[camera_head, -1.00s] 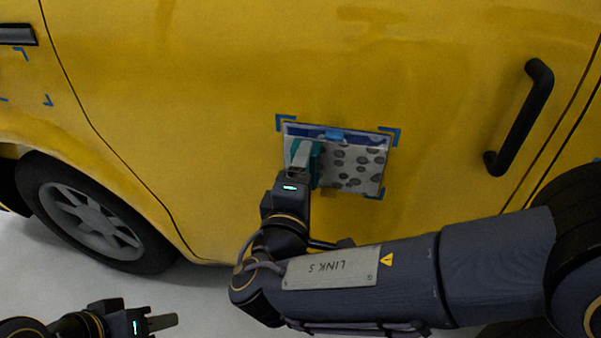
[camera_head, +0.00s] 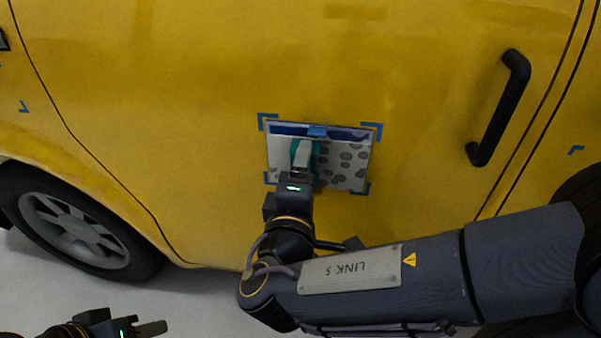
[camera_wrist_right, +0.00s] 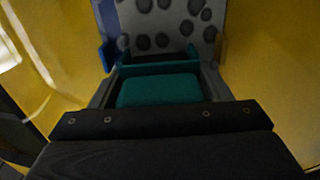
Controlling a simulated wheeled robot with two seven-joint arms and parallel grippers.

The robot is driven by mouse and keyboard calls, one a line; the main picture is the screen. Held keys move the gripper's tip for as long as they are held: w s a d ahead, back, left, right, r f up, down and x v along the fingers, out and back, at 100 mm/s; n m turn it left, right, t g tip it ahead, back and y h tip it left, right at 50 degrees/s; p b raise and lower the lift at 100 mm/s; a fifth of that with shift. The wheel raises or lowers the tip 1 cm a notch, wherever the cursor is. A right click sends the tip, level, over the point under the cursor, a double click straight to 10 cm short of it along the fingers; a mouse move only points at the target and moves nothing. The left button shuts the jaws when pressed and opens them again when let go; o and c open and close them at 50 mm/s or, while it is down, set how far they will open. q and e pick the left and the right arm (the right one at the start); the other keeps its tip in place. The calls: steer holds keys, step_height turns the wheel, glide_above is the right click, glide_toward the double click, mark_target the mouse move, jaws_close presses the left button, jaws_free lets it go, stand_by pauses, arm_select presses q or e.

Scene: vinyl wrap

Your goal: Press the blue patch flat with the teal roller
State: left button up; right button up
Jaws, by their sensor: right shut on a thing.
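The patch (camera_head: 348,163) is a grey-white sheet with a blue band along its top, on the yellow vehicle's side. Dark round spots show right of the roller; the strip left of it looks plain. A blue tab (camera_head: 317,131) sits at its top edge. My right gripper (camera_head: 302,165) is shut on the teal roller (camera_head: 316,156), which is over the patch's middle; I cannot tell how firmly it touches. The right wrist view shows the teal roller (camera_wrist_right: 158,90) between the jaws, with the spotted patch (camera_wrist_right: 165,25) beyond. My left gripper (camera_head: 150,328) is low at left, away from the patch, its opening unclear.
Blue corner marks (camera_head: 372,131) frame the patch on the yellow door panel (camera_head: 200,90). A black door handle (camera_head: 498,108) stands out to the right. A wheel (camera_head: 75,228) is at lower left. The panel left of the patch is clear.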

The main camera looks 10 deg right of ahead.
steer(key=shift+s+d, duration=0.25)
steer(key=shift+d, duration=0.6)
steer(key=shift+s+d, duration=0.2)
steer(key=shift+d, duration=0.35)
steer(key=shift+s+d, duration=0.15)
steer(key=shift+d, duration=0.35)
steer(key=shift+s+d, duration=0.25)
steer(key=shift+d, duration=0.5)
steer(key=shift+s+d, duration=0.1)
steer(key=shift+d, duration=0.2)
steer(key=shift+s+d+b, duration=0.15)
steer(key=shift+s+d, duration=0.05)
steer(key=shift+d, duration=0.35)
steer(key=shift+s+d+b, duration=0.15)
steer(key=shift+d, duration=0.35)
